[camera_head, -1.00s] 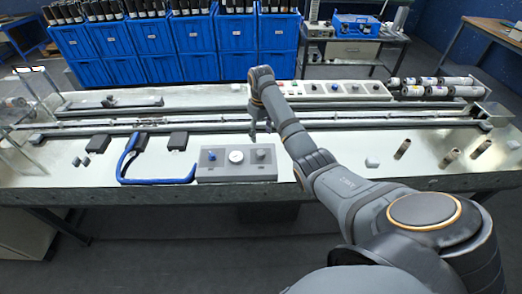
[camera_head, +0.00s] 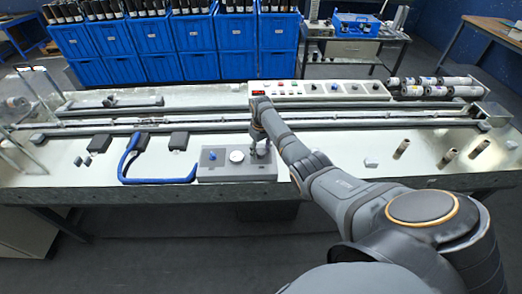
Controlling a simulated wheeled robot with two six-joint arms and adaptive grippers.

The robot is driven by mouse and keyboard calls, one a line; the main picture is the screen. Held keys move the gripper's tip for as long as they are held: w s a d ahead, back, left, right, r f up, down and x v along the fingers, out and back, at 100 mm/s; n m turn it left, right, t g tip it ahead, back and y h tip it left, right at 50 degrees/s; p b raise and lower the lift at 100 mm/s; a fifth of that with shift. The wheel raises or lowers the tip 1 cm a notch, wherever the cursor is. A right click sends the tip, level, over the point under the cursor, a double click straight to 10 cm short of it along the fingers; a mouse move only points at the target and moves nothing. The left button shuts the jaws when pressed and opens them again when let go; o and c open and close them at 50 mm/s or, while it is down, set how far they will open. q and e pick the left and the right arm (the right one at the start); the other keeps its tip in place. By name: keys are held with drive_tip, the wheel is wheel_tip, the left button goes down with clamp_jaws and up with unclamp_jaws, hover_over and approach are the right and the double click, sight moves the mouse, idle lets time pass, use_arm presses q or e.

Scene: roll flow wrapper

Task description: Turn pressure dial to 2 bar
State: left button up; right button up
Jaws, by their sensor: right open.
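A grey control box (camera_head: 236,173) sits at the front edge of the bench. It has a blue knob (camera_head: 212,155) on the left and a round white gauge (camera_head: 236,156) in the middle. The grey knob on its right shows in the earlier frame and is now mostly hidden behind my right gripper (camera_head: 261,151). The right gripper is open and points down at that knob. I cannot tell whether its fingers touch it. The gauge reading is too small to make out. My left gripper is not in view.
Long rails (camera_head: 180,121) run behind. A white panel with buttons (camera_head: 320,90) stands at the back. Short brown cylinders (camera_head: 402,149) stand to the right.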

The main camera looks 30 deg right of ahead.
drive_tip(key=c, duration=1.1)
drive_tip(key=shift+c, duration=0.2)
drive_tip(key=shift+r+n, duration=0.1)
drive_tip(key=shift+n, duration=0.2)
drive_tip(key=shift+n+p, duration=0.55)
drive_tip(key=shift+n, duration=0.35)
drive_tip(key=n, duration=0.2)
drive_tip(key=shift+n+p, duration=0.35)
drive_tip(key=shift+n, duration=0.05)
drive_tip(key=n, duration=0.3)
drive_tip(key=shift+p, duration=0.3)
drive_tip(key=shift+n, duration=1.7)
